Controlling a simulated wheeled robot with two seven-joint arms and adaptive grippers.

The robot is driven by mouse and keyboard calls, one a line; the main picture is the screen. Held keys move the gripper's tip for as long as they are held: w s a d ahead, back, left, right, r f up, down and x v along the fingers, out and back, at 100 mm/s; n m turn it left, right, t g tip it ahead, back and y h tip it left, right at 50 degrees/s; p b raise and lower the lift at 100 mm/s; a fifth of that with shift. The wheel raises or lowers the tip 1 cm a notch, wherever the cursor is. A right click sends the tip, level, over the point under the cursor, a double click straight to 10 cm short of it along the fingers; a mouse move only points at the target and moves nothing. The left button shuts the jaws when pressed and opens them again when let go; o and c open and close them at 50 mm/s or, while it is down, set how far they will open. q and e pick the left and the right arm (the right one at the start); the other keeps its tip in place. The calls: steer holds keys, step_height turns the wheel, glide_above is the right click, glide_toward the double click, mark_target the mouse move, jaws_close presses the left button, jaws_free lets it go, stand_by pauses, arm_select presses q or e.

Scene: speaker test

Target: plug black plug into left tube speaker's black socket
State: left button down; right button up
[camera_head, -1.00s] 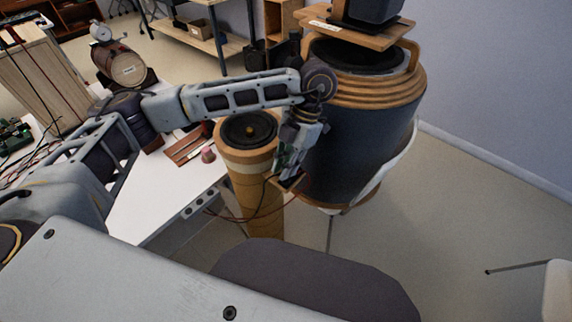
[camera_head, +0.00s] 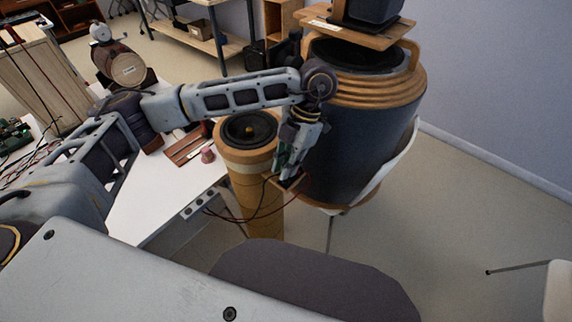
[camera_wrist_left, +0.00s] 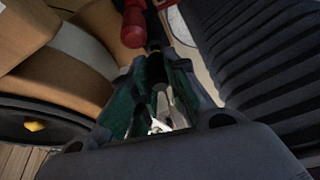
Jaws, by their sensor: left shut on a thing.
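The tube speaker (camera_head: 255,185) is a tan upright cylinder with a black cone on top, beside the table. It also shows at the left of the left wrist view (camera_wrist_left: 65,70). My left gripper (camera_head: 287,172) points down at the speaker's right side, close to a small wooden terminal block (camera_head: 292,183). In the left wrist view, my fingers with green pads (camera_wrist_left: 155,85) are shut on a small dark piece, seemingly the black plug (camera_wrist_left: 153,47). A red plug or connector (camera_wrist_left: 133,24) is just beyond the fingertips. The black socket is not discernible. My right gripper is out of view.
A large dark drum-shaped speaker (camera_head: 355,130) stands close to the right of my gripper. Thin red and black wires (camera_head: 240,217) hang around the tube's front. A white table (camera_head: 165,190) is at left. The floor at right is mostly clear.

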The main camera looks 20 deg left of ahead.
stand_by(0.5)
arm_select(q)
steer(key=shift+f+b, duration=0.65)
steer(key=shift+f, duration=0.25)
stand_by(0.6)
steer(key=c, duration=1.3)
jaws_free()
steer(key=shift+r, duration=0.2)
steer(key=shift+r+p, duration=2.8)
steer(key=shift+r, duration=0.8)
